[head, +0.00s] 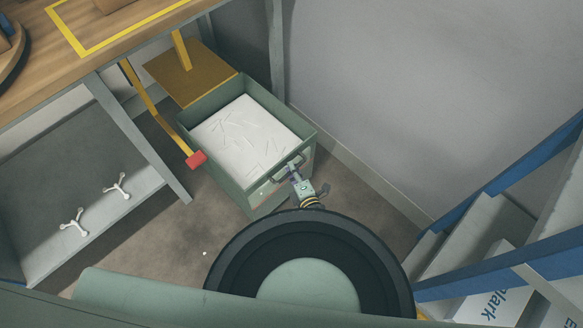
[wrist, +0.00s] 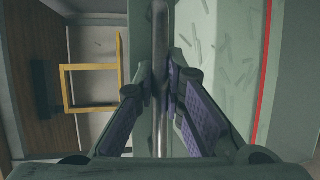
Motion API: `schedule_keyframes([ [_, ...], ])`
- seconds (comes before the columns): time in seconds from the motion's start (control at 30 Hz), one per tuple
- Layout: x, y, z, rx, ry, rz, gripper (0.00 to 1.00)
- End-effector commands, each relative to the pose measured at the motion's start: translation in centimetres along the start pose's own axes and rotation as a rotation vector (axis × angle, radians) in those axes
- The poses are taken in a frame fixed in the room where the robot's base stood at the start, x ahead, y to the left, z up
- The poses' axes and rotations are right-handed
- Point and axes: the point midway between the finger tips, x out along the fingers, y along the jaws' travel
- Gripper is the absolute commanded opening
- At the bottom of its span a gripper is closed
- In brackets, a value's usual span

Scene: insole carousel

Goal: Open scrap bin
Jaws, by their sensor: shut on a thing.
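The scrap bin (head: 245,188) is a green box with an open top in the head view, standing out beside the bench. Pale scraps (head: 245,135) lie inside it. Its metal handle (head: 280,173) is on the front wall facing me. My gripper (head: 294,170) is at this handle. In the wrist view the handle is a grey bar (wrist: 160,30) running between the two fingers of my gripper (wrist: 166,75), which are shut on it. The bin's green wall (wrist: 144,30) and some scraps (wrist: 232,50) show beside the bar.
A wooden bench (head: 60,80) with a yellow outline is at upper left. A yellow bar with a red end (head: 196,160) lies close along the bin's left side. A grey wall (head: 420,90) is at right, with a blue-framed rack (head: 500,185) at lower right. Some floor is bare.

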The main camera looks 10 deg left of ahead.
Motion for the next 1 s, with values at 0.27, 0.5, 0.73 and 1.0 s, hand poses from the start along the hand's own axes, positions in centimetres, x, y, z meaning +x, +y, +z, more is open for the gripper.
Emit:
schedule_keyframes([
  [0.27,0.0,0.0,0.0,-0.001,0.001,0.0,0.17],
  [0.5,0.0,0.0,0.0,0.0,0.001,0.0,0.31],
  [0.73,0.0,0.0,0.0,0.0,0.0,0.0,0.31],
  [1.0,-2.3,-0.1,-0.1,0.0,0.001,-0.002,0.31],
])
